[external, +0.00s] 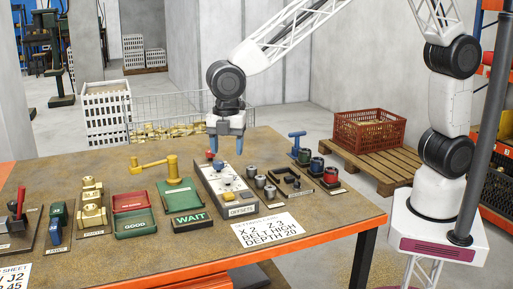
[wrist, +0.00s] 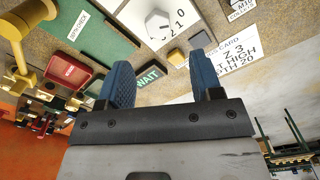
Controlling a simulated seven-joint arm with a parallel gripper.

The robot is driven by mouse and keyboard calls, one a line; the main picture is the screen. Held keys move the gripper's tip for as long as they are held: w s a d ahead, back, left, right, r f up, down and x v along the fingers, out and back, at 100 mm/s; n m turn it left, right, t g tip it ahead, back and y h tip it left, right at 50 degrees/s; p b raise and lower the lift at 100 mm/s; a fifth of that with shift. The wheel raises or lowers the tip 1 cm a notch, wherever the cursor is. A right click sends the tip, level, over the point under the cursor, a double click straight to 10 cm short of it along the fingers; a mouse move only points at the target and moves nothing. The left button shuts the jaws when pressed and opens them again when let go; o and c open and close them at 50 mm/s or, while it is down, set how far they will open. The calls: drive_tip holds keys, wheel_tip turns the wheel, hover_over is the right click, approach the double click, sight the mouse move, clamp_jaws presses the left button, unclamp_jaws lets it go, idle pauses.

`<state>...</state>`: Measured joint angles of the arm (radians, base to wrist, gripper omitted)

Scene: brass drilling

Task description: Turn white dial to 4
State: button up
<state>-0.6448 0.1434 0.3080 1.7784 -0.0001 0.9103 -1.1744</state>
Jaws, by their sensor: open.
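The white dial (wrist: 158,24) shows near the top of the wrist view, on a pale panel with the digits 0, 1 and 2 beside it. Its other marks are cut off or hidden, and I cannot tell which number it points to. In the external view the pale panel (external: 207,179), labelled OFFSETS, lies on the table with several small knobs, too small to tell apart surely. My gripper (external: 226,148) is above the far part of this panel, pointing down. In the wrist view my gripper (wrist: 162,72) has its two blue fingers apart, with nothing between them.
A green WAIT sign (external: 191,218) and a green tray (external: 174,195) lie left of the panel. A yellow hammer-like piece (external: 172,167) stands behind. Grey cylinders (external: 260,181) and coloured knobs (external: 317,166) stand to the right. A white card (external: 265,230) lies in front.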

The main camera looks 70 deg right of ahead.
sight(227, 176)
drive_tip(key=shift+a+f, duration=0.15)
drive_tip(key=shift+a, duration=0.15)
drive_tip(key=shift+f, duration=3.9)
drive_tip(key=c, duration=0.9)
drive_tip(key=shift+c, duration=0.2)
